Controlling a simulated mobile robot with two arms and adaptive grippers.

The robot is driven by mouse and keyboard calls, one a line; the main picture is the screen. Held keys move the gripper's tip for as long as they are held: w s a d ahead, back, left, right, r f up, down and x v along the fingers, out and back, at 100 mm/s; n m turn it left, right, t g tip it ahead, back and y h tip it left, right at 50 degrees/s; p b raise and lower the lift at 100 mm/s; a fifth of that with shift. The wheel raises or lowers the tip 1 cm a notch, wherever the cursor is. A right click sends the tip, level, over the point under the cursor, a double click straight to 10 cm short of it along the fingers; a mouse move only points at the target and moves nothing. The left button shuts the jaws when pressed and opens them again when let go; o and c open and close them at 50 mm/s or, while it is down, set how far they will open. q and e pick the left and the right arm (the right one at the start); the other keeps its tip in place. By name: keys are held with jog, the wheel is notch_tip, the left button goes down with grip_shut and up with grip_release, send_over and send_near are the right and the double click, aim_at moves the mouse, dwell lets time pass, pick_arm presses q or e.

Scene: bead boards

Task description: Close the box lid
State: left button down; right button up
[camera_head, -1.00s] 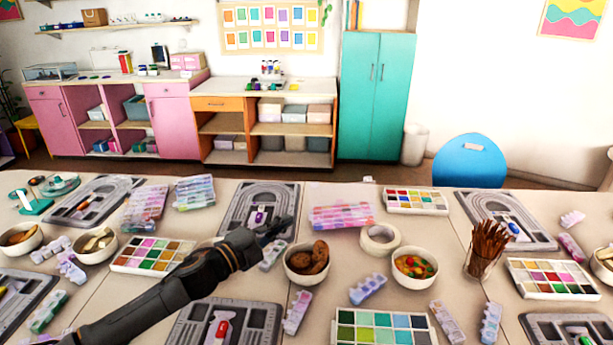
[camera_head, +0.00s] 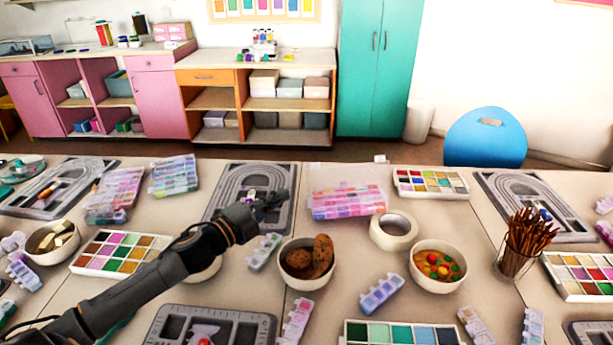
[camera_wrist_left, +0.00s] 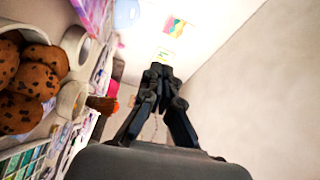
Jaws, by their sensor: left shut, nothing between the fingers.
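A clear bead box with pink and purple contents (camera_head: 348,202) lies on the table right of centre. A faint transparent panel shows at its far side, perhaps its lid standing raised; its exact angle is hard to tell. My left gripper (camera_head: 277,199) is shut and empty, above the right edge of a grey bead board (camera_head: 222,207), left of the box and apart from it. In the left wrist view the fingers (camera_wrist_left: 160,74) are together with nothing between them. A pink box edge shows at the upper left there (camera_wrist_left: 94,14). My right gripper is not in view.
A bowl of cookies (camera_head: 305,279), a tape roll (camera_head: 380,236) and a candy bowl (camera_head: 437,284) stand in front of the box. Two other bead boxes (camera_head: 174,176) lie to the left. A paint palette (camera_head: 430,183) is at the right. The far table edge is close behind.

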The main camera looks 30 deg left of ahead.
pick_arm(q)
jog(key=p, duration=0.2)
send_near(318, 165)
jog(key=w+d, duration=0.2)
jog(key=d, duration=0.2)
jog(key=w+a, duration=0.2)
jog(key=w, duration=0.1)
jog(key=shift+w+a+r, duration=0.1)
jog(key=shift+a+r, duration=0.05)
jog(key=shift+r, duration=0.05)
jog(key=shift+w, duration=0.15)
jog(key=shift+a, duration=0.1)
